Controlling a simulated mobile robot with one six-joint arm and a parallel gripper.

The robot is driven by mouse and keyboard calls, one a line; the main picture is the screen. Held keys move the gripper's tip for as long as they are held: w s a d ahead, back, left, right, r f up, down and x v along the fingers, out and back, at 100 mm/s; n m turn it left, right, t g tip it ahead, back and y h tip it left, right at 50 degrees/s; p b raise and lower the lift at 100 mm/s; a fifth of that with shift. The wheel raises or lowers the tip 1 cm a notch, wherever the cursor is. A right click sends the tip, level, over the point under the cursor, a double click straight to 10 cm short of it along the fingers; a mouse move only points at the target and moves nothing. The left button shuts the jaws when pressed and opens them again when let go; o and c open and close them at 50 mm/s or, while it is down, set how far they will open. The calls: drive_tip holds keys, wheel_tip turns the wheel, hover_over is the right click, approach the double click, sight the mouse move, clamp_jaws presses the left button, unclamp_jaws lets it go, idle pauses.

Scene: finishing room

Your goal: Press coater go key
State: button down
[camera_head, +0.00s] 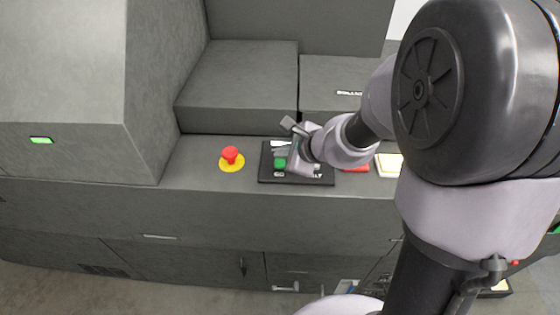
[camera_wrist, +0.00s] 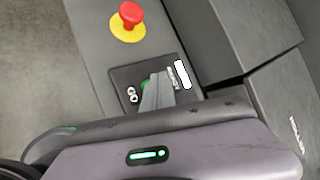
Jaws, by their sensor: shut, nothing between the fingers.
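The coater is a large grey machine with a dark key panel (camera_head: 266,176) on its ledge. A green key (camera_head: 280,163) sits on this panel, and the panel's lettering is partly covered. In the wrist view the panel (camera_wrist: 120,77) carries a "GO" label beside the green key (camera_wrist: 146,85), which is mostly hidden by my fingers. My gripper (camera_head: 283,153) is shut and empty, its tips over or very close to the green key. I cannot tell whether the tips touch it.
A red emergency button on a yellow base (camera_head: 231,158) stands left of the panel; it also shows in the wrist view (camera_wrist: 128,20). A red item (camera_head: 356,169) and a cream block (camera_head: 389,164) lie to the right. Raised grey housings (camera_head: 238,85) stand behind the ledge.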

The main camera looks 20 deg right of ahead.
drive_tip(key=shift+f, duration=0.1)
idle(0.4)
drive_tip(key=shift+f+b, duration=0.35)
drive_tip(key=shift+b, duration=0.25)
